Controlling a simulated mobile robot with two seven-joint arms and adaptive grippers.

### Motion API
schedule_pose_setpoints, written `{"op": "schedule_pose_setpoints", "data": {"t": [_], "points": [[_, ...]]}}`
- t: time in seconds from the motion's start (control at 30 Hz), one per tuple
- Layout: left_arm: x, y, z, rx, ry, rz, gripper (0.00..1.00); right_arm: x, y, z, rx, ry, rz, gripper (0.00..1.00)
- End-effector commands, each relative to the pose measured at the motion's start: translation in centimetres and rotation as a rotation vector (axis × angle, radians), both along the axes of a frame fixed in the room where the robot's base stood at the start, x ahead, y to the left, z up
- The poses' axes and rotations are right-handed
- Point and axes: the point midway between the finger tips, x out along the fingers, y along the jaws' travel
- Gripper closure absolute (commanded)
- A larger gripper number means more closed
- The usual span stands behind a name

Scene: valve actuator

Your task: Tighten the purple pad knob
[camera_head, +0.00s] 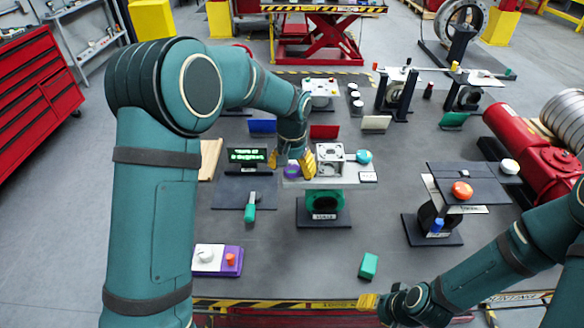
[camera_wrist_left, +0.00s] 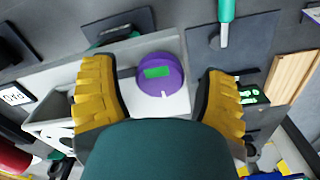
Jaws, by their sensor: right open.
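The purple pad knob (camera_head: 291,172) sits on a light grey panel of the valve unit in the middle of the table. In the left wrist view the round knob (camera_wrist_left: 160,74) has a green patch on top and a white mark at its rim. My left gripper (camera_head: 292,161) is at the knob, with its yellow fingers spread. In the left wrist view the left gripper (camera_wrist_left: 158,95) has one finger on each side of the knob, with gaps between. My right gripper (camera_head: 368,301) is low at the table's front edge, far from the knob, open.
A metal box frame (camera_head: 330,159) and a blue knob (camera_head: 364,156) stand right of the purple knob. A green-handled lever (camera_head: 251,207) is to the left. A green block (camera_head: 369,265) and a purple button box (camera_head: 217,260) lie nearer the front. Bare table lies between them.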

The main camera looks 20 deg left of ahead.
Motion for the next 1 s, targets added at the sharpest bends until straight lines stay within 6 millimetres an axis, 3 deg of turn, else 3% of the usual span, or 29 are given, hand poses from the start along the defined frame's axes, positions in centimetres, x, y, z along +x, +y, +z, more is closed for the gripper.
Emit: {"op": "schedule_pose_setpoints", "data": {"t": [0.43,0.8,1.0], "points": [[0.1,0.0,1.0,-0.001,-0.005,0.001,0.22,0.0,0.0,0.0,0.0,0.0,0.0,0.53],[0.1,0.0,8.0,-0.001,-0.007,0.0,0.22,0.0,0.0,0.0,0.0,0.0,0.0,0.53],[0.1,0.0,10.9,0.0,-0.003,0.0,0.22,0.0,0.0,0.0,0.0,0.0,0.0,0.53]]}}
